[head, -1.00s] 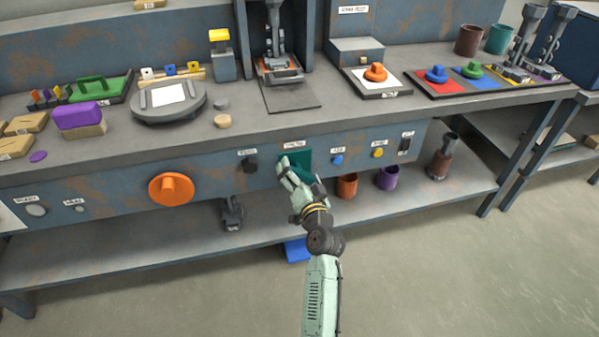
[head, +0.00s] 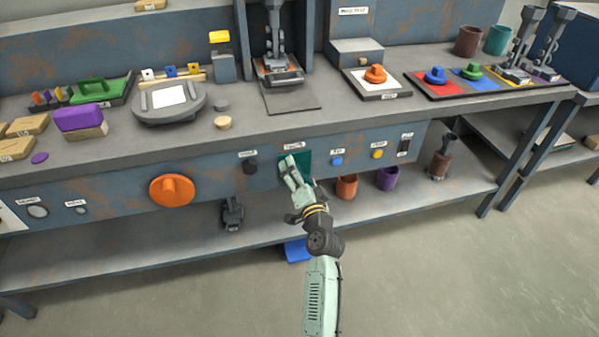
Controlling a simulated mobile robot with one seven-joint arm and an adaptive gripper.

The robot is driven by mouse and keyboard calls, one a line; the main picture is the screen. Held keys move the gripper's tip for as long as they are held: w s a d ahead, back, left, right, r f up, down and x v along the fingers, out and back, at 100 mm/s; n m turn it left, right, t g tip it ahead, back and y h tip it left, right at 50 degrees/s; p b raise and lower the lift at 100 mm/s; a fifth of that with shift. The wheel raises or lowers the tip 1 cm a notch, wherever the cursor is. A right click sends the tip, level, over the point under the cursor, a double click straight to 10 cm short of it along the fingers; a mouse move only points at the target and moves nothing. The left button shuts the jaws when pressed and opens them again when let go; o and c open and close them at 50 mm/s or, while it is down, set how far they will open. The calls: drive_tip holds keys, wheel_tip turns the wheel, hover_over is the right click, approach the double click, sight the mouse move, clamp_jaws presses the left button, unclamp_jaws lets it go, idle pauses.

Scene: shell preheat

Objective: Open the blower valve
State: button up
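My gripper (head: 287,165) is at the bench's front panel, in front of a dark teal square plate (head: 305,158) under a small label I cannot read. The gripper covers the plate's left and lower part. I cannot tell whether its fingers are open or shut, or whether they touch or hold a handle there. A large orange round knob (head: 172,190) with a raised grip is on the same panel to the left. No readable label tells me which control is the blower valve.
A black knob (head: 250,166) is just left of my gripper; a blue button (head: 337,160), a yellow button (head: 377,154) and a black switch (head: 405,143) are to the right. The lower shelf holds an orange cup (head: 347,187) and a purple cup (head: 388,179).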

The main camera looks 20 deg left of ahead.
drive_tip(key=m+p, duration=0.1)
drive_tip(key=m, duration=0.3)
drive_tip(key=shift+p, duration=0.3)
drive_tip(key=shift+f+m+p, duration=0.15)
drive_tip(key=shift+m+p, duration=0.4)
drive_tip(key=shift+m, duration=1.05)
drive_tip(key=o, duration=0.9)
drive_tip(key=v, duration=0.7)
drive_tip(key=shift+s+d, duration=0.15)
drive_tip(key=shift+s, duration=0.05)
